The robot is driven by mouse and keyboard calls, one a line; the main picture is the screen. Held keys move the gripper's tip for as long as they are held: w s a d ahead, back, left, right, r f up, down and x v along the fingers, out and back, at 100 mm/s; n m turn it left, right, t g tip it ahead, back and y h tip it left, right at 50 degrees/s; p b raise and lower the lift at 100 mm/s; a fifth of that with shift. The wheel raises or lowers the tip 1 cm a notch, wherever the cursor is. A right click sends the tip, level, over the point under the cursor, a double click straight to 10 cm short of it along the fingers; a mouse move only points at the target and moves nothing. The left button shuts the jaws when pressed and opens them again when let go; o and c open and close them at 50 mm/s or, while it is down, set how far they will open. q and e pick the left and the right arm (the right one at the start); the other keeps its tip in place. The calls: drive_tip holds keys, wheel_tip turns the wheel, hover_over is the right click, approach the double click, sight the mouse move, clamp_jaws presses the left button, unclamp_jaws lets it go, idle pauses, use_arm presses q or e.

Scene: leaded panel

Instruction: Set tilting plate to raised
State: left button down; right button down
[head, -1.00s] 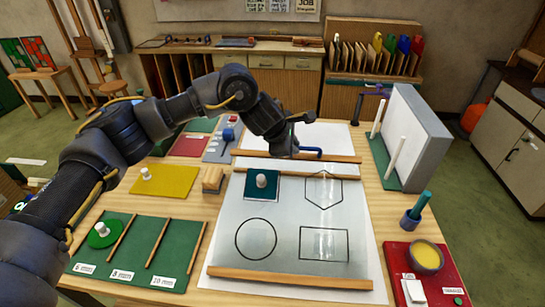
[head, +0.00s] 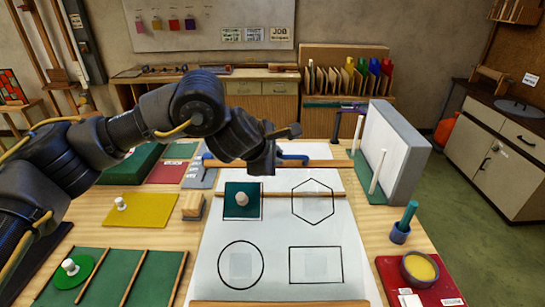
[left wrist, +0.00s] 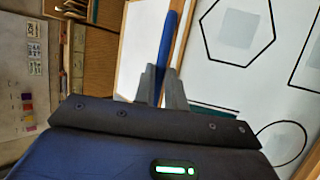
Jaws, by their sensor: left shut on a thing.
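The tilting plate (head: 275,225) is a pale board with a black square, hexagon, circle and rectangle outlined on it. A wooden strip (head: 330,163) runs along its far edge, beside a blue bar handle (head: 292,157). My left gripper (head: 278,160) is at this far edge, its fingers mostly hidden by the wrist in the head view. In the left wrist view the gripper (left wrist: 162,82) is shut on the blue handle (left wrist: 168,45). The plate's exact tilt is hard to judge. My right gripper is not in view.
A grey upright panel (head: 405,150) on a green base stands at the right. A yellow sheet (head: 140,210), wooden block (head: 192,206) and red board with a bowl (head: 420,268) lie around the plate.

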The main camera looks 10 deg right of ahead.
use_arm(q)
drive_tip(key=shift+d+r, duration=0.1)
drive_tip(key=shift+r, duration=0.05)
drive_tip(key=c, duration=1.5)
unclamp_jaws()
drive_tip(key=shift+o, duration=0.2)
drive_tip(key=shift+s+a+r, duration=0.25)
drive_tip(key=shift+s+a, duration=0.05)
drive_tip(key=shift+s, duration=0.05)
drive_tip(key=b+v, duration=0.3)
drive_tip(key=v, duration=0.7)
drive_tip(key=shift+f, duration=0.1)
